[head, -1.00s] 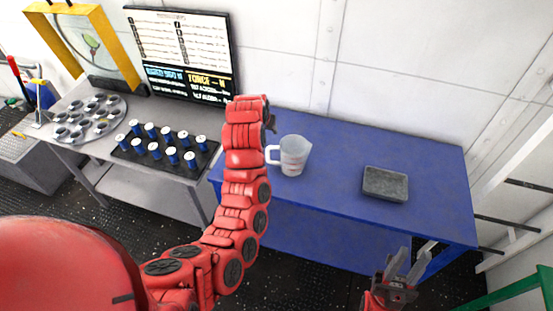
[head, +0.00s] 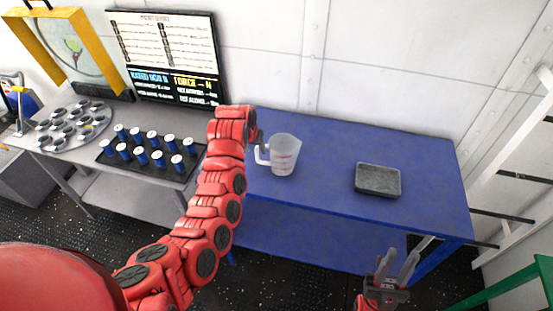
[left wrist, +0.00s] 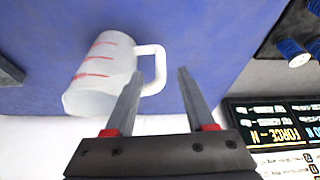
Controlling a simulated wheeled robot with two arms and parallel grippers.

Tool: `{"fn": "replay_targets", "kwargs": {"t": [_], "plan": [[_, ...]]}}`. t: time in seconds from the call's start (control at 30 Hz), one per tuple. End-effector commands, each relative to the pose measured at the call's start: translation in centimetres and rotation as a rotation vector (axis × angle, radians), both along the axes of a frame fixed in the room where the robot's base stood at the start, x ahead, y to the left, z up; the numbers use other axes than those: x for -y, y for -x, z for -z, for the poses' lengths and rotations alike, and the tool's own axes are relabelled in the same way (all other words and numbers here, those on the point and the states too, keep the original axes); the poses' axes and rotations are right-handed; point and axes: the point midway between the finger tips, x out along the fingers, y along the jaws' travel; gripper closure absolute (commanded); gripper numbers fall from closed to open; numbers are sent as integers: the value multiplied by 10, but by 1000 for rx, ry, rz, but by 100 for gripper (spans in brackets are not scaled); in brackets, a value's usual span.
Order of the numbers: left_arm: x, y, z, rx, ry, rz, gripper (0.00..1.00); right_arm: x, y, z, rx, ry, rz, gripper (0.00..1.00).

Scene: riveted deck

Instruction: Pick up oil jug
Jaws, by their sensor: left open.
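The oil jug (head: 284,155) is a translucent measuring jug with red marks and a white handle on its left side. It stands upright on the blue table (head: 330,215). My left gripper (head: 258,140), partly hidden by my wrist, is just above and beside the handle. In the left wrist view the jug (left wrist: 102,75) is at the left, and the handle lies between the open fingers of the left gripper (left wrist: 160,76); I cannot tell whether they touch it. My right gripper (head: 396,268) is open and empty in front of the table.
A grey tray (head: 378,180) lies to the right of the jug. On the grey bench at left are a black rack with several blue cylinders (head: 157,158), a round plate with cups (head: 75,125) and a screen (head: 165,55). The blue table is otherwise clear.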

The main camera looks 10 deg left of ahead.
Motion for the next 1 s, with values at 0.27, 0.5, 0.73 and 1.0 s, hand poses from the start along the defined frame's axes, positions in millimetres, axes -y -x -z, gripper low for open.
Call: {"fn": "replay_targets", "kwargs": {"t": [0.27,0.5,0.73,1.0], "plan": [[0,-5,17,-3,-1,0,45,0,0,10,0,0,0,67],[0,-18,47,0,-3,1,45,0,0,31,0,0,0,67],[0,-20,50,0,1,-2,45,0,0,32,0,0,0,67],[0,-20,50,0,1,-2,80,0,0,32,0,0,0,67]]}}
